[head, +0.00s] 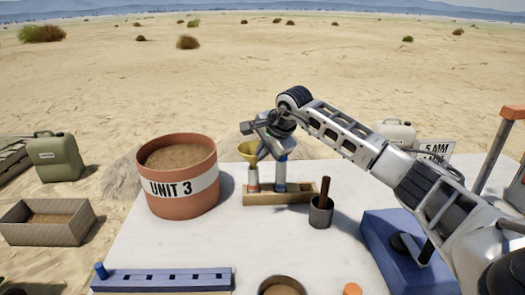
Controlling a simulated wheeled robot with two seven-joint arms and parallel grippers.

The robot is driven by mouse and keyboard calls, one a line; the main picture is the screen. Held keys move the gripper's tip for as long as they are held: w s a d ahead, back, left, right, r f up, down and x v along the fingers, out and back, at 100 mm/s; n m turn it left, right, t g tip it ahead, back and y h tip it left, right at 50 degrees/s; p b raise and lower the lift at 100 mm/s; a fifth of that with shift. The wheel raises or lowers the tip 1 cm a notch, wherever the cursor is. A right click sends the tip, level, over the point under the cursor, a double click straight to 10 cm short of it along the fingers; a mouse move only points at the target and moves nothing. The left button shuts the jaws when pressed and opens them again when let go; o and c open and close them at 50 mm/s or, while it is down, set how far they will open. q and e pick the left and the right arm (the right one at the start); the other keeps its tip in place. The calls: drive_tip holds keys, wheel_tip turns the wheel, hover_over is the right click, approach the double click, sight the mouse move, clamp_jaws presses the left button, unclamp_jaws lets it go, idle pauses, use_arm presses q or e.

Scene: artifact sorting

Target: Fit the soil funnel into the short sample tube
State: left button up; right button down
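A yellow soil funnel (249,152) is directly above the short sample tube (253,180), at the left end of a wooden rack. I cannot tell whether its stem is inside the tube or just over it. A taller tube (280,172) with a bluish upper part stands to its right in the rack (299,196). My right gripper (263,147) is at the funnel's right rim, its fingers pointing down. It hides part of the funnel, and its grip is too small to make out. My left gripper is out of view.
A terracotta bucket of soil marked UNIT 3 (182,200) stands left of the rack. A dark cup with a brown handle (321,212) stands close on the right. A blue rack (165,279) lies in front. The white table (250,240) is clear between.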

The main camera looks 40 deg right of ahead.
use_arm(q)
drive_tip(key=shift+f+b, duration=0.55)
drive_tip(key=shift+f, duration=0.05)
use_arm(e)
drive_tip(key=shift+f, duration=0.9)
drive_tip(key=c, duration=1.6)
unclamp_jaws()
drive_tip(key=shift+r, duration=0.1)
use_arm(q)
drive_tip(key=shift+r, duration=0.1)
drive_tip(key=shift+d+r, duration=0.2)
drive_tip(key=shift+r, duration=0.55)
use_arm(e)
drive_tip(key=v, duration=1.6)
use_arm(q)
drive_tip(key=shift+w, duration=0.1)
